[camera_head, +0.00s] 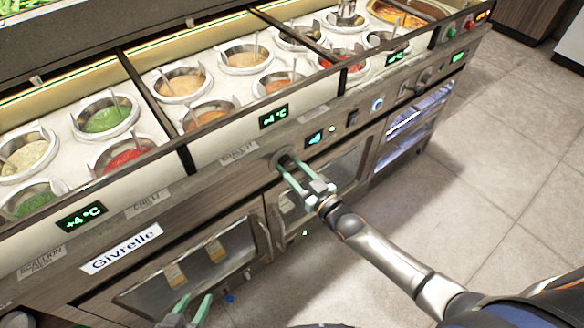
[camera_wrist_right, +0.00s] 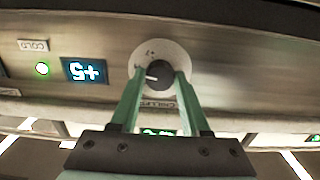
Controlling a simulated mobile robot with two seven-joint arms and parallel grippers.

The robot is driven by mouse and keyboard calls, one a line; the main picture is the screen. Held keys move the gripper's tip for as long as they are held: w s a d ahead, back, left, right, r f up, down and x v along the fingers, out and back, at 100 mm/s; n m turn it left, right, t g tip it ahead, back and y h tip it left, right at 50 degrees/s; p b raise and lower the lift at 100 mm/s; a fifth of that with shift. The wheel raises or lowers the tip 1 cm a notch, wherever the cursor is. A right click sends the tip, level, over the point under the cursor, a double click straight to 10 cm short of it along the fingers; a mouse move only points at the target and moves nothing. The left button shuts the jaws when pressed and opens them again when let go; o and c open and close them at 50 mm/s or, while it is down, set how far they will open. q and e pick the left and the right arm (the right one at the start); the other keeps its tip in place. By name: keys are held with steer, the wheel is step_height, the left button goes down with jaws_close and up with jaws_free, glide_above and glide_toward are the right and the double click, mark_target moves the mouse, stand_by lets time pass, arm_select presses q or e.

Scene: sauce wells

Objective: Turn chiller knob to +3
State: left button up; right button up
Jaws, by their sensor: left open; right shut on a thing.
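The chiller knob is a dark round knob (camera_wrist_right: 160,75) on a pale round dial plate (camera_wrist_right: 148,52), with a white pointer mark facing left in the right wrist view. In the head view the knob (camera_head: 286,158) sits on the steel front panel. My right gripper (camera_head: 296,172) has its green fingers on either side of the knob and is shut on it; it also shows in the right wrist view (camera_wrist_right: 160,88). Left of the knob there, a blue display (camera_wrist_right: 85,70) seems to read +5. My left gripper (camera_head: 188,312) is open and empty at the bottom of the head view.
A green light (camera_wrist_right: 42,69) and a COLD label (camera_wrist_right: 33,45) are beside the display. Sauce wells (camera_head: 104,118) line the counter top above the panel. Glass-fronted doors (camera_head: 190,265) are below. The tiled floor (camera_head: 480,190) at right is clear.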

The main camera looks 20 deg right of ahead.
jaws_close()
steer(key=shift+n, duration=0.3)
steer(key=n, duration=0.2)
steer(key=shift+n+p, duration=0.4)
steer(key=n, duration=0.3)
steer(key=shift+n, duration=1.6)
steer(key=o, duration=0.8)
jaws_free()
